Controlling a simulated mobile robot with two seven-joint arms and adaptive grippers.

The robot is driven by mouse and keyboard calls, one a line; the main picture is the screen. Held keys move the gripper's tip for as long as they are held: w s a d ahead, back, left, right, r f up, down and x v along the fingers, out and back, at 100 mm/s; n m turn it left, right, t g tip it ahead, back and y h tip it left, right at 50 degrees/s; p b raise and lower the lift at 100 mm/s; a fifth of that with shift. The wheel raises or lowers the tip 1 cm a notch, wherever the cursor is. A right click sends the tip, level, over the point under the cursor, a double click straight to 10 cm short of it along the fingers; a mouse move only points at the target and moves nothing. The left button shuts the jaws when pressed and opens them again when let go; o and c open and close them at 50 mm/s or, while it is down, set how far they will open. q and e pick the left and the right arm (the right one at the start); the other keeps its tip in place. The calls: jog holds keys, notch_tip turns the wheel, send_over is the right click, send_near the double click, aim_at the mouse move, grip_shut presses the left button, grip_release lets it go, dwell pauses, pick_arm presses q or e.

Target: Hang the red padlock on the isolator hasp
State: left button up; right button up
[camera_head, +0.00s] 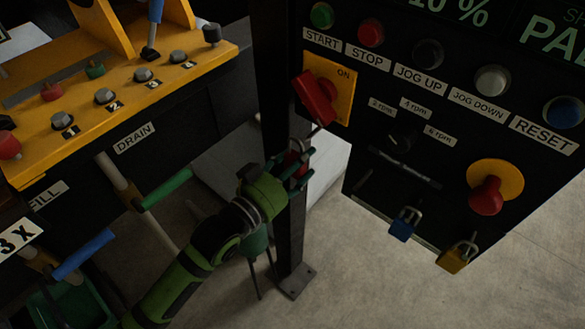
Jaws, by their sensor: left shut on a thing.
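My left gripper (294,172) is in front of the black post, below the isolator. It is shut on the red padlock (295,158), which is small here and mostly hidden by the fingers. The isolator is a red handle (316,98) on a yellow plate (344,88) marked ON, at the upper left of the control panel. The padlock is below the handle's lower end, and a gap shows between them. The isolator hasp cannot be made out clearly near the handle. My right gripper is not in view.
A blue padlock (403,226) and a yellow padlock (456,258) hang at the panel's lower edge. A red knob (486,196) sticks out at the panel's right. The black post (292,240) stands behind my gripper. A yellow valve shelf (120,85) is at left.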

pick_arm(q)
jog(key=b+x, duration=0.1)
jog(key=x, duration=0.1)
jog(key=f+b+x, duration=0.1)
jog(key=x, duration=0.2)
jog(key=shift+w+d+f, duration=0.1)
jog(key=shift+w, duration=0.15)
dwell(0.4)
dwell(0.4)
jog(key=o, duration=1.3)
